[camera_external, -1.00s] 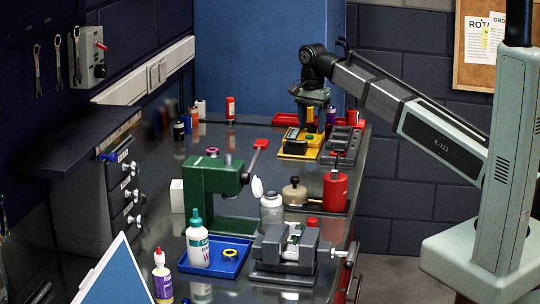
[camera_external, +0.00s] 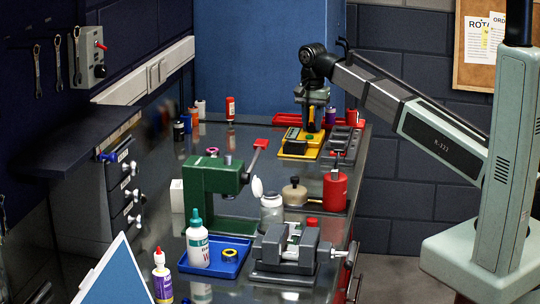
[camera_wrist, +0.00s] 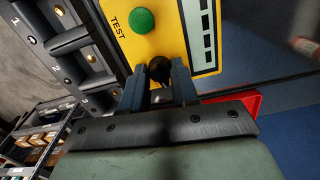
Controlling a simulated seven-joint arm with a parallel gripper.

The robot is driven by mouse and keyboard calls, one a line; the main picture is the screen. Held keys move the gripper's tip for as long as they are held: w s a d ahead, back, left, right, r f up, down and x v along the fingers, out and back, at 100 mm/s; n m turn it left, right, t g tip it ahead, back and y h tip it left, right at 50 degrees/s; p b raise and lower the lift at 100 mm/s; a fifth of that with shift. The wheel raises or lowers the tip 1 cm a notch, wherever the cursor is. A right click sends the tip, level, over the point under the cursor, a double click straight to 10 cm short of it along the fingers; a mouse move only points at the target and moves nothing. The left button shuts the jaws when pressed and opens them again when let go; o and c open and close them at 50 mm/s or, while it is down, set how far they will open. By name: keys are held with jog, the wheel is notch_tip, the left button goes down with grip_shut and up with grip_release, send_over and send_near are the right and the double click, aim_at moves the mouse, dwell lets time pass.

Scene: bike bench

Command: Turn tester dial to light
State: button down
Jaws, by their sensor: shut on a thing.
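The yellow tester (camera_external: 312,154) sits toward the far right of the bench, under my gripper. In the wrist view the yellow tester (camera_wrist: 150,48) shows a round green button or lamp (camera_wrist: 140,21) beside the word TEST and a column of dark bars at right. A dark round dial (camera_wrist: 159,67) lies between my fingertips. My gripper (camera_wrist: 158,88) is shut on the dial, with one blue-grey finger on each side. The dial's pointer and markings are hidden or too small to read.
A dark rack with numbered slots (camera_wrist: 72,45) stands close beside the tester. A red tray (camera_external: 286,120) lies behind it. A red can (camera_external: 335,190) and a green press (camera_external: 210,190) stand nearer the camera.

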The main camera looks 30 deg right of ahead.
aim_at(312, 123)
jog(key=shift+n, duration=1)
jog(key=c, duration=0.8)
grip_release()
jog(key=shift+c, duration=0.2)
notch_tip(312, 123, up, 14)
jog(key=shift+f, duration=0.1)
